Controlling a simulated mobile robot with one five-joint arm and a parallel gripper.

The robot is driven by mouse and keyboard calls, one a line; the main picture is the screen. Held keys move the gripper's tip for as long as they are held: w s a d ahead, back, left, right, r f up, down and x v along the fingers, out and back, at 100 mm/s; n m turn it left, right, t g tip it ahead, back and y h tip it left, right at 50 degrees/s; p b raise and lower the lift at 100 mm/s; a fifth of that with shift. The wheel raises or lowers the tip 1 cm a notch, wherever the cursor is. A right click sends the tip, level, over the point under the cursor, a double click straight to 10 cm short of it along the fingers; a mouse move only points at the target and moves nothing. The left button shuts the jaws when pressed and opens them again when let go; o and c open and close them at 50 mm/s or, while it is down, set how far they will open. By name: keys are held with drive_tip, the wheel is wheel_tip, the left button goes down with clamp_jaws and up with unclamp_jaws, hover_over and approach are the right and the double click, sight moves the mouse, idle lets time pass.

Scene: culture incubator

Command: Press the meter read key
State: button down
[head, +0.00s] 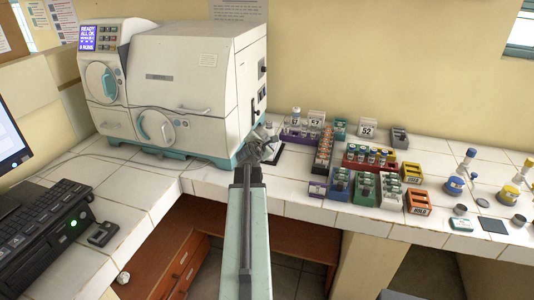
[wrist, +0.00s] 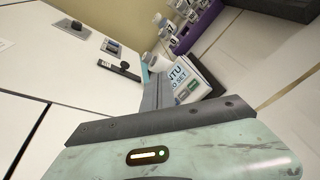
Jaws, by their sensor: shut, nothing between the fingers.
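In the wrist view, a small pale panel printed "NTU" and "SET" (wrist: 192,78) is partly hidden behind my gripper; it looks like the meter's face. It carries small green and grey key-like patches, too small to tell which is the read key. My gripper (wrist: 153,76) is shut and empty, with its grey fingers just left of this panel. I cannot tell whether they touch it. In the head view, my gripper (head: 266,140) is over the bench just right of the white incubator (head: 190,75), and it hides most of the meter there.
A purple rack of vials (head: 300,133) stands right of my gripper. Several coloured racks and boxes, including a red rack (head: 368,168) and an orange box (head: 418,201), fill the bench farther right. A keyboard (head: 45,215) is at left. The front bench tiles are mostly clear.

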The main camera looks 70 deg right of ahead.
drive_tip(key=d+f+b, duration=0.1)
drive_tip(key=f+b, duration=0.1)
drive_tip(key=d+f+b, duration=0.1)
drive_tip(key=f+b, duration=0.1)
drive_tip(key=d+f+b, duration=0.1)
drive_tip(key=f+b, duration=0.1)
drive_tip(key=f, duration=0.1)
drive_tip(key=shift+d+b, duration=0.1)
drive_tip(key=shift+b, duration=0.25)
drive_tip(key=shift+d+f+b, duration=0.35)
drive_tip(key=shift+b, duration=0.05)
idle(1.3)
drive_tip(key=shift+d+f+b, duration=0.2)
drive_tip(key=shift+f+b, duration=0.2)
drive_tip(key=shift+d+f+b, duration=0.15)
drive_tip(key=shift+f+b, duration=0.15)
idle(0.5)
drive_tip(key=shift+r, duration=0.1)
drive_tip(key=shift+w+a+r+p, duration=0.1)
drive_tip(key=shift+a+r+p, duration=0.3)
drive_tip(key=shift+r+p, duration=0.25)
